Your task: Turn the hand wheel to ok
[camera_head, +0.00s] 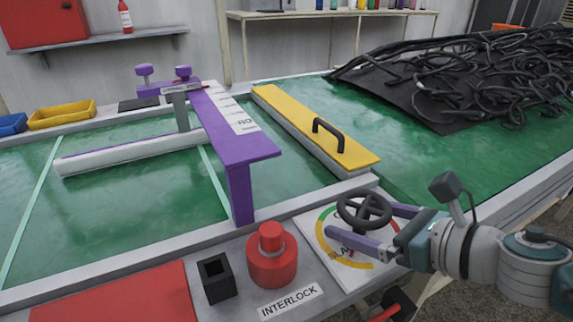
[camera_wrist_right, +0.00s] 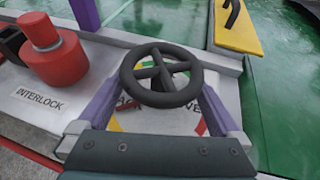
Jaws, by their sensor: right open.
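The dark hand wheel (camera_head: 364,211) stands above a white dial plate (camera_head: 330,262) with a green, yellow and red arc. Its lettering is partly hidden by the wheel and my gripper. My right gripper (camera_head: 373,228) is open, with its purple fingers on either side of the wheel. In the right wrist view the wheel (camera_wrist_right: 161,76) sits between and just ahead of the two fingers (camera_wrist_right: 160,107). I cannot tell whether the fingers touch the rim. My left gripper is not in view.
A red knob (camera_head: 272,256) labelled INTERLOCK and a black square socket (camera_head: 216,277) stand left of the wheel. A purple frame (camera_head: 240,140) and a yellow cover with a handle (camera_head: 300,120) lie behind. Black hoses (camera_head: 480,80) pile up at the back right.

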